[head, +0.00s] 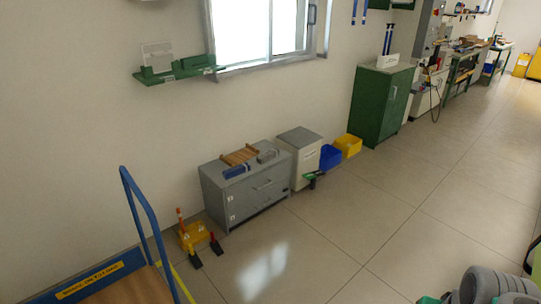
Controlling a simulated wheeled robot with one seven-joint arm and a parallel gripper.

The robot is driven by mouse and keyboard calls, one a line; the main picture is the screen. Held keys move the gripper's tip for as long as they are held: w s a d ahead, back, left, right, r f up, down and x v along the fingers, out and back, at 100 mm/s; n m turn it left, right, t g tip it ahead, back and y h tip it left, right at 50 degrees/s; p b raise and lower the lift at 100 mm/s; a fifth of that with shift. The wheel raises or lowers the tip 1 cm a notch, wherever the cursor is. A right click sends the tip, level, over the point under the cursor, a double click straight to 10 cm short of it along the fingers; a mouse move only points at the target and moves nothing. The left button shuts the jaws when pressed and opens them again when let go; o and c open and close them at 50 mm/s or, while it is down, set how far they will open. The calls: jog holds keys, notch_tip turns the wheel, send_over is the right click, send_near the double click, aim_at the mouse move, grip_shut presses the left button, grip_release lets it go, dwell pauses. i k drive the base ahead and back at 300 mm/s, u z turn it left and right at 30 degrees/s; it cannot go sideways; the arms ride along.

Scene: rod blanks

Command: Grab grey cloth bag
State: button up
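A small grey item (268,155), which looks like the grey cloth bag, lies on top of the low grey cabinet (262,194), toward its right end. It is too small to make out the cloth or its folds. A wooden slatted rack (240,155) and a blue item (236,171) are to its left on the same top. My gripper is not visible; only grey rounded parts, apparently of my arm, show at the bottom right corner, well away from the cabinet.
A grey-white drawer unit (301,163), a blue bin (330,157) and a yellow bin (348,145) stand right of the cabinet. A yellow stand (194,236) is at its left front. A blue-handled cart (145,220) is at lower left. Floor (345,235) in front is open.

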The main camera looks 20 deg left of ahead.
aim_at(261, 160)
jog(key=u, duration=0.35)
jog(key=i, duration=2.3)
jog(key=u, duration=1.1)
jog(key=i, duration=1.3)
jog(key=u, duration=1.55)
jog(key=i, duration=0.65)
jog(key=u, duration=0.55)
